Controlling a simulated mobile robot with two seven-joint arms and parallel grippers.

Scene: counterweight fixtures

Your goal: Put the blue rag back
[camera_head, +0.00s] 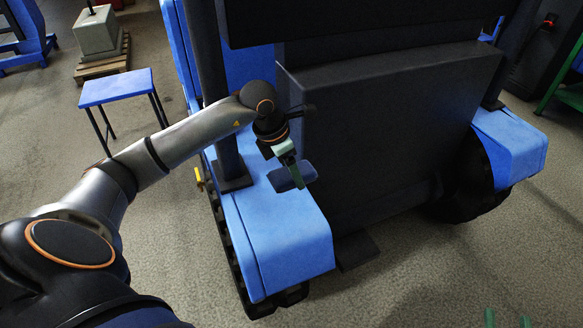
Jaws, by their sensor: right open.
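A small dull-blue flat piece (308,173), which looks like the blue rag, shows at the inner edge of the bright blue fender (285,235). My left gripper (296,180) reaches in from the left and points down at it. Its pale green finger crosses in front of the piece. I see the fingers edge-on, so I cannot tell whether they grip the rag or only overlap it. My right gripper (507,319) shows only as two green fingertips at the bottom right edge, apart with bare floor between them.
A large dark vehicle body (390,135) fills the centre, with a dark post (222,120) beside my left arm. A second blue fender (512,145) is at right. A blue-topped stool (116,87) stands at left. The floor at lower right is clear.

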